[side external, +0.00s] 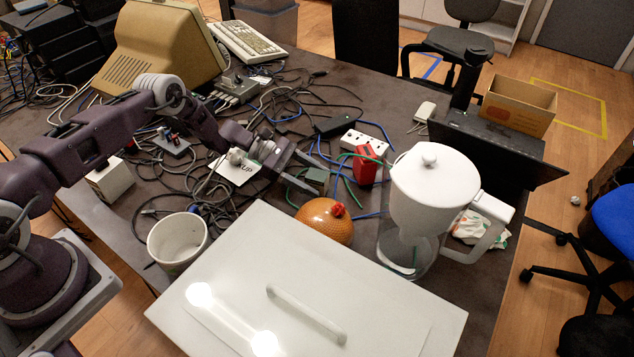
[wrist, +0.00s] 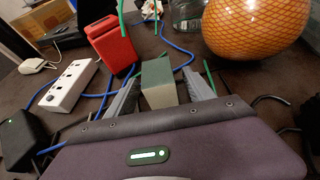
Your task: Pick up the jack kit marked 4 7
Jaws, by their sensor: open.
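A small grey-green box (side external: 317,178) sits on the dark table among the cables. In the wrist view the box (wrist: 158,84) shows a pale near face and a green top. No 4 7 marking is readable on it, so I cannot tell if it is the jack kit. My gripper (side external: 310,178) is open, with its fingers on either side of the box. In the wrist view my gripper (wrist: 162,78) has the box between its fingertips, with a narrow gap on the right; contact on the left is unclear.
A red can-like object (side external: 365,165) and a white power strip (side external: 363,143) are close by. An orange patterned round object (side external: 324,221) is just in front. A white pitcher (side external: 435,190) stands to the right. A large white lidded panel (side external: 250,285) fills the front. Cables surround the box.

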